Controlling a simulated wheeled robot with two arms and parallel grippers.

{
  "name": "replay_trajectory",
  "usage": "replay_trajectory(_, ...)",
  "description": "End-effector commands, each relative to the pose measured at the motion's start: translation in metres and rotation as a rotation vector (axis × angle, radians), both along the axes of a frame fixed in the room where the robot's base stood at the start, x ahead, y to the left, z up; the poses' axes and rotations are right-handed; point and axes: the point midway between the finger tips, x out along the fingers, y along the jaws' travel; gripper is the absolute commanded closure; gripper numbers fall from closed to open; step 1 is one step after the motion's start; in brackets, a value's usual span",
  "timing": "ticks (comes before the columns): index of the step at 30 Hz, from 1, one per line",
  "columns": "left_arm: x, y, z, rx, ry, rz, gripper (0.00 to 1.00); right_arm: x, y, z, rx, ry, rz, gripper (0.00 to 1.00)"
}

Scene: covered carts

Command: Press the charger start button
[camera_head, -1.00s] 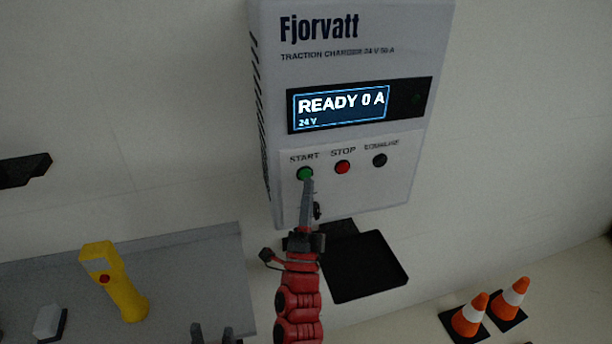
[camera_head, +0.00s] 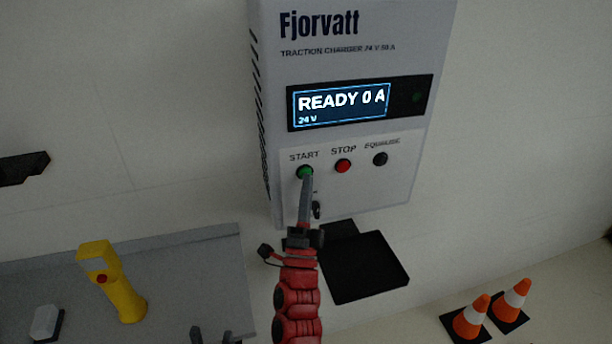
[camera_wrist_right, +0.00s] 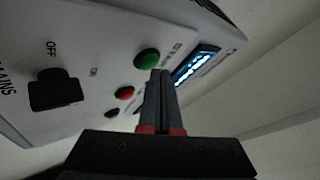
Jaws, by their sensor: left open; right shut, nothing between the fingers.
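The charger (camera_head: 350,60) is a white wall box marked Fjorvatt, and its display (camera_head: 342,105) reads READY 0 A, 24 V. The green START button (camera_head: 305,172) is at the left of a row, and it also shows in the right wrist view (camera_wrist_right: 147,58). The red STOP button (camera_head: 343,166) and dark EQUALIZE button (camera_head: 380,159) are to its right. My right gripper (camera_head: 306,181) is shut and empty, its tips just below the green button; I cannot tell whether they touch it. My left gripper (camera_head: 210,335) is open at the bottom edge, mostly out of view.
A grey surface (camera_head: 190,262) at lower left carries a yellow device (camera_head: 122,296) and a small white-topped block (camera_head: 45,322). A black plate (camera_head: 362,270) is below the charger. Two orange cones (camera_head: 472,318) stand at lower right. A black knob (camera_wrist_right: 55,90) marked OFF shows in the right wrist view.

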Motion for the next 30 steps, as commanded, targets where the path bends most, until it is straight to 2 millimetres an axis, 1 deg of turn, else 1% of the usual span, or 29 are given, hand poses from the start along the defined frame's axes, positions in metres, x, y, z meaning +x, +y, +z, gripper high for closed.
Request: replay_trajectory(30,0.0,0.0,-0.011,0.0,0.0,0.0,0.5,0.009,0.003,-0.001,0.001,0.001,0.0,1.0)
